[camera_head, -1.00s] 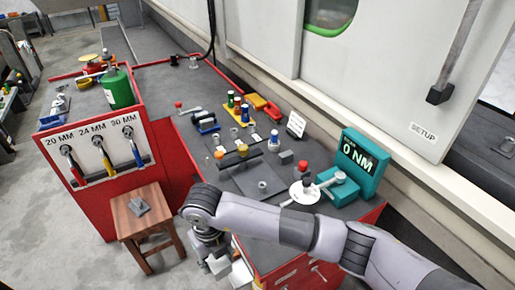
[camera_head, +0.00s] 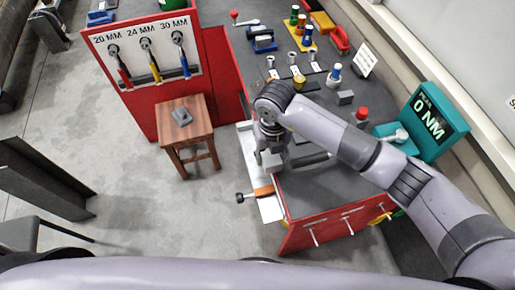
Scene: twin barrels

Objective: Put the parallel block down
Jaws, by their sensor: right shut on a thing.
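My right arm reaches in from the right, and its gripper (camera_head: 270,158) points down over the left edge of the grey-topped bench. The gripper is shut on the parallel block, which is mostly hidden by the gripper and hard to tell apart from the grey parts around it. Just below the gripper, a pale metal fixture (camera_head: 258,176) with an orange part and a dark knob runs along the bench edge. I cannot tell whether the block touches it. My left gripper is not in view.
A wooden stool (camera_head: 187,138) bearing a small grey piece (camera_head: 181,117) stands to the left.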

